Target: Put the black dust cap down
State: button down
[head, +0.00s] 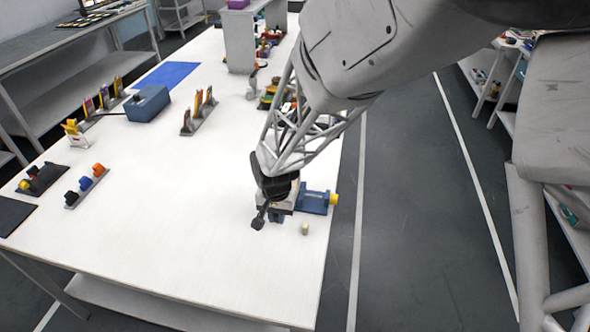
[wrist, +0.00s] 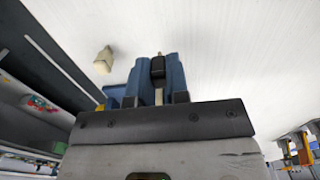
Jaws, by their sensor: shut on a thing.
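My gripper (head: 278,215) is low over the right part of the white table, pointing down. In the wrist view its blue fingers (wrist: 158,82) are shut on a small black piece, the black dust cap (wrist: 158,67). The cap sits between the fingertips, with a pale strip below it. In the head view I cannot make out the cap, and I cannot tell whether it touches the table. Bare white tabletop (head: 190,235) lies to the left.
A blue block with a yellow knob (head: 316,201) stands just right of the gripper. A small cream piece (head: 304,229) is close by, near the table's right edge. Racks with coloured pieces (head: 87,186), (head: 42,180) and a black mat (head: 12,215) are at the left.

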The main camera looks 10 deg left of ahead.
aim_at(277, 220)
jog(key=shift+w+a, duration=0.3)
jog(key=shift+w, duration=0.15)
jog(key=shift+f, duration=1.8)
jog(key=shift+f, duration=0.15)
jog(key=c, duration=1.1)
grip_release()
jog(key=shift+r, duration=6.15)
